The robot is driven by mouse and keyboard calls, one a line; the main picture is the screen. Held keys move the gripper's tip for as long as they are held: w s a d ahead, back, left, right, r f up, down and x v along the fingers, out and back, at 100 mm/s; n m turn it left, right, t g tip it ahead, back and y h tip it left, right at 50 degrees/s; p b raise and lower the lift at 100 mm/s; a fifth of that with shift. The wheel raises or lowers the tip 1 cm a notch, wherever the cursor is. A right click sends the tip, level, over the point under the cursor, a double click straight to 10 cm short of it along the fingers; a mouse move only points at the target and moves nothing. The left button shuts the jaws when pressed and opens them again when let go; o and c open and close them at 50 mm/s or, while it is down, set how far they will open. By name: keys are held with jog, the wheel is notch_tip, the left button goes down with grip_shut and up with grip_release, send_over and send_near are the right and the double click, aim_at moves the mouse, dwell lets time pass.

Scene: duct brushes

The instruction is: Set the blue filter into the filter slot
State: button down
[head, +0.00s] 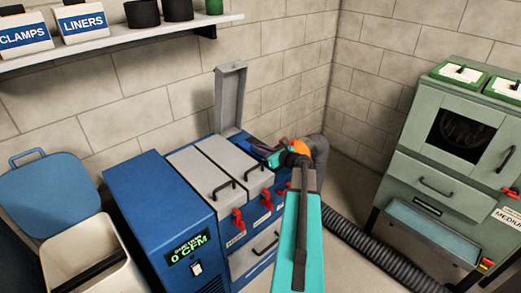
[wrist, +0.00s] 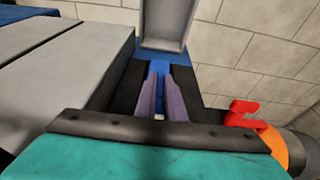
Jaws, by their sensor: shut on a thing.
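My gripper (wrist: 160,110) is shut, with its two pale purple fingers pointing into the open bay of the blue machine. A narrow blue strip (wrist: 158,68) shows between and beyond the fingers; it appears to be the blue filter, mostly hidden by the gripper. In the head view my gripper (head: 264,154) is at the right end of the machine, at the open bay, below the raised grey lid (head: 230,97). The lid (wrist: 168,20) also stands at the top of the wrist view. The filter slot is largely hidden, and I cannot tell how deep the filter sits.
Two closed grey lids (head: 198,180) with black handles lie left of the bay. A red latch (wrist: 245,112) and an orange collar (wrist: 275,145) are close on the right. A ribbed hose (head: 365,240) runs across the floor toward a green machine (head: 450,150).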

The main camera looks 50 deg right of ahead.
jog(key=shift+f, duration=0.1)
dwell(0.3)
jog(key=c, duration=1.8)
grip_release()
jog(key=shift+o, duration=0.2)
jog(key=b+v, duration=0.1)
jog(key=v, duration=1.3)
jog(key=shift+b, duration=0.3)
jog(key=shift+w, duration=0.1)
jog(key=shift+r+p, duration=2.1)
jog(key=shift+r, duration=0.4)
jog(key=shift+f, duration=0.1)
